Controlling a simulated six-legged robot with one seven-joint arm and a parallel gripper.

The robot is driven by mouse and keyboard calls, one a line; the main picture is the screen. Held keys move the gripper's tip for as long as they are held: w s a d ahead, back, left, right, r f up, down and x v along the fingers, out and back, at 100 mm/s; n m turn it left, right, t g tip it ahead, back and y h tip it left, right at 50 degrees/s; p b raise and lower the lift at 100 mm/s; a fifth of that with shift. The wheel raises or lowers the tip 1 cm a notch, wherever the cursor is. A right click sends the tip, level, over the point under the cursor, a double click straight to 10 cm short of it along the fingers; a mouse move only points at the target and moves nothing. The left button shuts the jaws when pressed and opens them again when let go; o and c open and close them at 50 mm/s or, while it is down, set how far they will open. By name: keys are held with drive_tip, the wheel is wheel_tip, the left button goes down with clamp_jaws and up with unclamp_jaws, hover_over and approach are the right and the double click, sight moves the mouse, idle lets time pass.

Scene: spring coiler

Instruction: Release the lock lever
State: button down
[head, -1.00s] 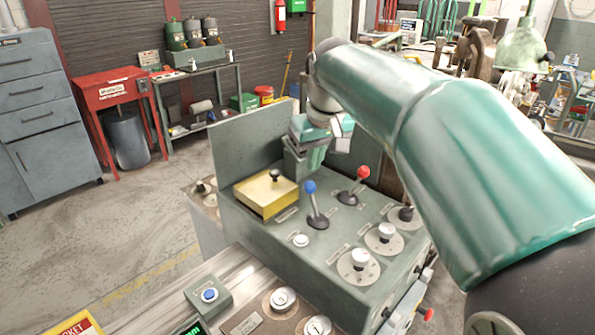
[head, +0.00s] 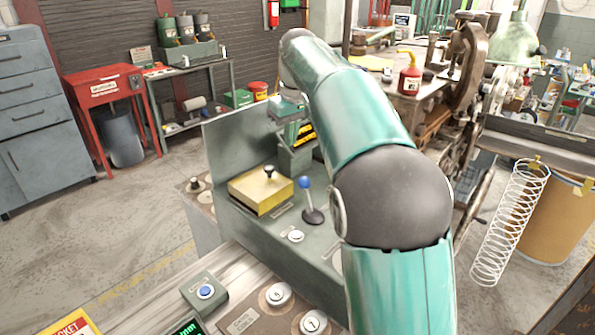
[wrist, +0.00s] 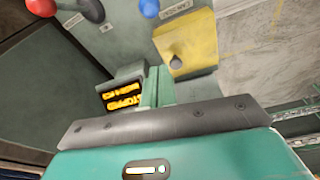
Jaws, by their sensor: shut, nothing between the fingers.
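Two ball-topped levers stand on the grey-green control box; which one is the lock lever is not readable. The blue-knobbed lever (head: 312,202) is upright beside the yellow cover. Its blue ball (wrist: 149,8) is at the top edge of the wrist view. A red ball (wrist: 41,7) is at the top left there; my arm hides it in the head view. My gripper (wrist: 157,80) is shut and empty, beside the small display (wrist: 122,95) with orange text, apart from both levers. In the head view, my gripper (head: 286,112) is above the back of the box, its fingertips not clear.
The yellow cover (head: 260,190) with a black knob sits on the control box (head: 270,232). A grey panel (head: 236,140) stands behind it. A white coil spring (head: 510,222) hangs at the right. A button panel (head: 240,318) is at the front.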

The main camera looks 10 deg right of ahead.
drive_tip(key=f, duration=0.3)
drive_tip(key=w+f, duration=0.1)
drive_tip(key=f, duration=0.3)
drive_tip(key=w+f, duration=0.1)
drive_tip(key=f, duration=0.2)
drive_tip(key=shift+a+f, duration=0.15)
drive_tip(key=shift+a, duration=0.1)
drive_tip(key=s, duration=0.1)
drive_tip(key=s+d, duration=0.1)
drive_tip(key=s+r, duration=0.1)
drive_tip(key=shift+s+d, duration=0.25)
drive_tip(key=shift+s, duration=0.1)
